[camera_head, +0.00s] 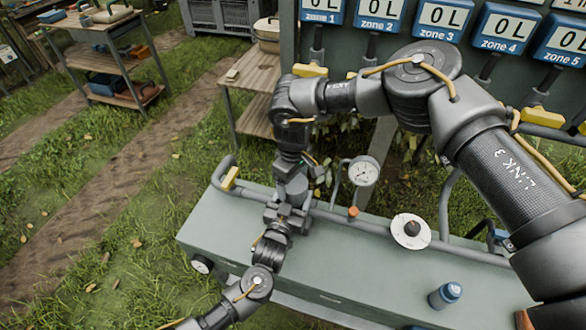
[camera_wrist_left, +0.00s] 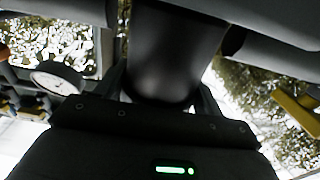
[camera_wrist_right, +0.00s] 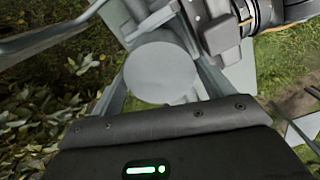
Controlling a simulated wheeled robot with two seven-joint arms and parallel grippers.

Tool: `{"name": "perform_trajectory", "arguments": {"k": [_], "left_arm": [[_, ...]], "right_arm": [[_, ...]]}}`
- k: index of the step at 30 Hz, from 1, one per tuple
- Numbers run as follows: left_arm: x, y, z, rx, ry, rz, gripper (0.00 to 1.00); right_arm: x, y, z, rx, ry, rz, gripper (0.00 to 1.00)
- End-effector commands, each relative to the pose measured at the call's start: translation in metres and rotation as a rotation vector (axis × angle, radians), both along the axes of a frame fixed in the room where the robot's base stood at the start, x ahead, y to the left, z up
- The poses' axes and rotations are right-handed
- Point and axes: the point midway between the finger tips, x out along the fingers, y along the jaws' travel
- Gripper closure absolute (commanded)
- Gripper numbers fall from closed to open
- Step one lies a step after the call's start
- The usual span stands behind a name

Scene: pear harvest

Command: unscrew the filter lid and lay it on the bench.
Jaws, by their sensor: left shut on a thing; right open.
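The filter (camera_head: 296,190) stands at the left part of the green bench (camera_head: 330,250), partly hidden by my two grippers. My left gripper (camera_head: 287,214) is shut around its lower body, which shows as a dark cylinder (camera_wrist_left: 175,55) in the left wrist view. My right gripper (camera_head: 297,172) points down from above the filter. In the right wrist view, the round grey top of the lid (camera_wrist_right: 160,72) lies between the open fingers of the right gripper (camera_wrist_right: 163,85). I cannot tell whether the fingers touch it.
A pressure gauge (camera_head: 362,171) stands behind the bench beside the filter. A white disc with a dark knob (camera_head: 411,232) and a blue-capped bottle (camera_head: 445,295) are farther right. Zone displays (camera_head: 446,18) hang at the back. The bench top between filter and bottle is mostly bare.

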Motion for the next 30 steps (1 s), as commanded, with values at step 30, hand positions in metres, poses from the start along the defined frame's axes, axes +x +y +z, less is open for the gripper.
{"name": "perform_trajectory", "arguments": {"k": [30], "left_arm": [[0.0,0.0,0.0,0.0,0.001,0.0,0.95]], "right_arm": [[0.0,0.0,-0.016,0.0,0.0,0.185,0.56]]}}
